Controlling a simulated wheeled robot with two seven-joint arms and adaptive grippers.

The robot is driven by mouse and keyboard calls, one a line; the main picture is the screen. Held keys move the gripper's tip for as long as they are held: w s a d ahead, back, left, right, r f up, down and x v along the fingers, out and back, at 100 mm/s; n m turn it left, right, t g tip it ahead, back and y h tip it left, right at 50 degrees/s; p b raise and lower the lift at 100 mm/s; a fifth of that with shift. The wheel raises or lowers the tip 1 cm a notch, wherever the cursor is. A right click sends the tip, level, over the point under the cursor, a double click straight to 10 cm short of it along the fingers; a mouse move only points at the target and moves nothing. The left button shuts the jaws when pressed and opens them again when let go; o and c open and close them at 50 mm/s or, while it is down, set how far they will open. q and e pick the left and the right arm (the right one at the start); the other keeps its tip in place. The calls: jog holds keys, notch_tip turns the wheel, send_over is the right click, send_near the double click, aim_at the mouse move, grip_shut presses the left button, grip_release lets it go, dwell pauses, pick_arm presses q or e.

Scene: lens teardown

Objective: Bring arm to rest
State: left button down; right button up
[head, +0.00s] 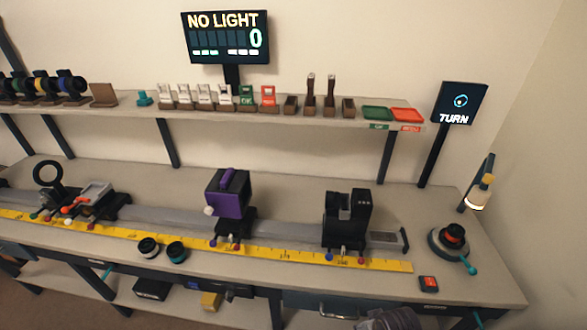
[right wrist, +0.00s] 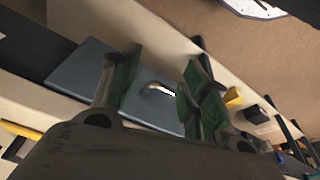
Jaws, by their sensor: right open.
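My right gripper (right wrist: 162,68) shows in the right wrist view with its two green-padded fingers spread apart. Nothing is between the fingers. Behind them is a blue-grey drawer front (right wrist: 85,78) with a curved metal handle (right wrist: 160,88). In the head view, a dark part of what looks like my right arm shows at the bottom edge, in front of the bench and below the drawer handle (head: 338,315). My left gripper is in neither view.
The bench (head: 480,285) carries a rail with a purple block (head: 229,203), a black holder (head: 346,222) and a yellow ruler (head: 280,257). A red button box (head: 428,284) sits near the front edge. A shelf (head: 350,126) and screens (head: 226,37) stand behind.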

jog(key=s+d+f+g, duration=0.1)
jog(key=s+f, duration=0.2)
jog(key=f, duration=1)
jog(key=s+f, duration=0.4)
jog(key=f, duration=0.9)
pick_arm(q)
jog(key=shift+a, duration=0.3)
pick_arm(e)
jog(key=s+d+f, duration=0.2)
jog(key=s+f, duration=0.5)
jog(key=s, duration=0.2)
jog(key=s+d+f+g, duration=0.1)
jog(key=s+d+f, duration=0.1)
jog(key=s+f, duration=0.6)
jog(key=s, duration=0.2)
jog(key=shift+s+f, duration=0.25)
jog(key=shift+s, duration=0.05)
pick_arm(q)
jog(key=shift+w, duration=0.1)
